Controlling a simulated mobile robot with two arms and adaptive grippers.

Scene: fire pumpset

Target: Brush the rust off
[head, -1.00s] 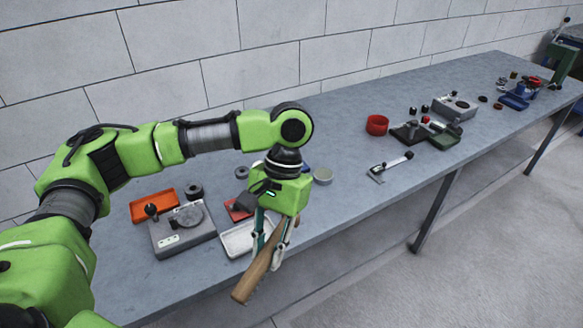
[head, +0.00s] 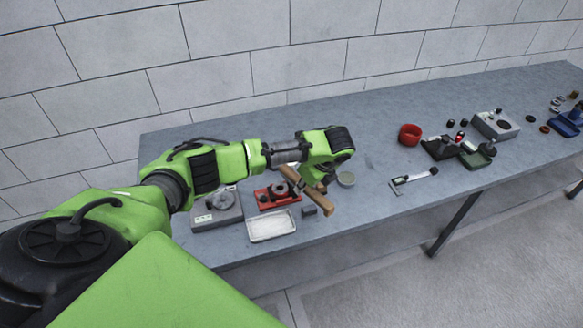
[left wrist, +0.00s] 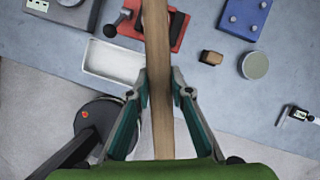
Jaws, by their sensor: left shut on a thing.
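My left gripper (left wrist: 160,88) is shut on a wooden brush handle (left wrist: 157,50), which runs up out of the left wrist view. In the head view the wooden brush (head: 318,203) is held above the bench front, beside a red fixture (head: 266,203). A dark round part (head: 279,189) sits on the fixture. The fixture also shows at the top of the left wrist view (left wrist: 176,28), partly hidden by the handle. I cannot make out the bristles or any rust. My right gripper is in neither view.
A white tray (head: 272,226) lies at the bench's front edge. A grey device (head: 216,213) stands left of it. A small block (head: 309,210) and a round tin (head: 346,179) are near the brush. Further right are a red ring (head: 410,134) and a gauge (head: 413,178).

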